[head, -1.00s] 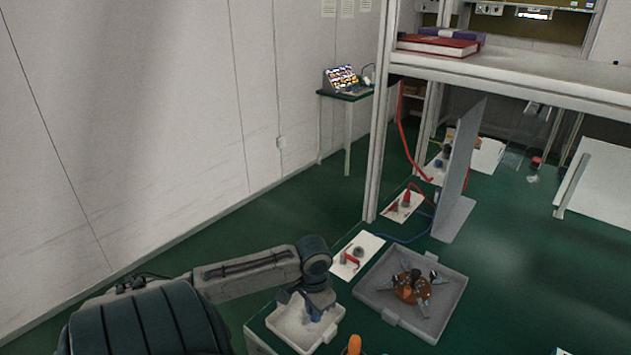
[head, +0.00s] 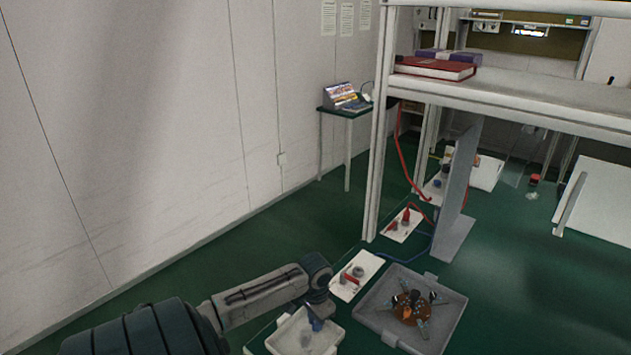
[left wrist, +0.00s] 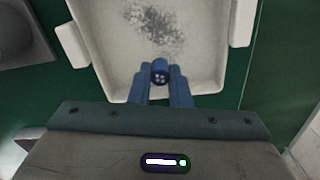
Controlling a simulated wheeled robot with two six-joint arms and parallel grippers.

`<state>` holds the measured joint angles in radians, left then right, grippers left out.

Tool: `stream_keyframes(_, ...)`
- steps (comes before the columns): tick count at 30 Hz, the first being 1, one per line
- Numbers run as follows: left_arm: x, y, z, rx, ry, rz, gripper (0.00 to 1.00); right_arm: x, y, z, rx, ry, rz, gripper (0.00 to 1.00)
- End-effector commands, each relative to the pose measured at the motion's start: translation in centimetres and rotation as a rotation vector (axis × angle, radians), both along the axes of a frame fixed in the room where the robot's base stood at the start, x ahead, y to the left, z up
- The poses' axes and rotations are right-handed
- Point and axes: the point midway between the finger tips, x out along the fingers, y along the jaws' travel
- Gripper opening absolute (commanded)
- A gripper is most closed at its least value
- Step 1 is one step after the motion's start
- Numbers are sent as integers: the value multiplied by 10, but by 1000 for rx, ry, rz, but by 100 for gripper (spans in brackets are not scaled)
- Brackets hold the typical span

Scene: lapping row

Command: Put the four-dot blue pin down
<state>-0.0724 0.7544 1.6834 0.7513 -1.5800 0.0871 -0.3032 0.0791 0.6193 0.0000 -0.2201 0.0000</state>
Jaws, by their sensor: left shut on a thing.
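The blue pin (left wrist: 160,71) shows in the left wrist view, with pale dots on its end face. My left gripper (left wrist: 161,84) is shut on it, a blue finger on each side. Beneath them is a white tray (left wrist: 207,70) with a patch of dark grit on its floor. In the head view my left gripper (head: 316,322) is over the same white tray (head: 276,342) at the bottom, and the pin is too small to make out. I cannot tell whether the pin touches the tray floor. My right gripper is not in view.
A grey tray (head: 447,325) with a round brown piece and several metal parts (head: 411,306) stands just right of the white tray. Behind is a white board (head: 355,275) with a red-handled fitting. A grey upright panel (head: 455,190) stands farther back.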

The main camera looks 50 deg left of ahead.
Motion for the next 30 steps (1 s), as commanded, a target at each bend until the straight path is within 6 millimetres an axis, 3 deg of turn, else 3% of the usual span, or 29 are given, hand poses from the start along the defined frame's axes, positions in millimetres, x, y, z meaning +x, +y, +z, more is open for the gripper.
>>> stream_keyframes(1, 0, 0, -2, -1, 1, 1, 0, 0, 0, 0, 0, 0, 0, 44)
stream_keyframes(2, 0, 0, -2, -1, 1, 1, 19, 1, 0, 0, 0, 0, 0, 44)
stream_keyframes(5, 0, 0, -2, -1, 0, 1, 38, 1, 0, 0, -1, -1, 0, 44)
stream_keyframes(17, 0, 1, 6, 2, -2, 0, 38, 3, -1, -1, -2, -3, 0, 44)
stream_keyframes(30, 1, 1, 91, 4, -2, -2, 38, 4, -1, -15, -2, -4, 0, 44)
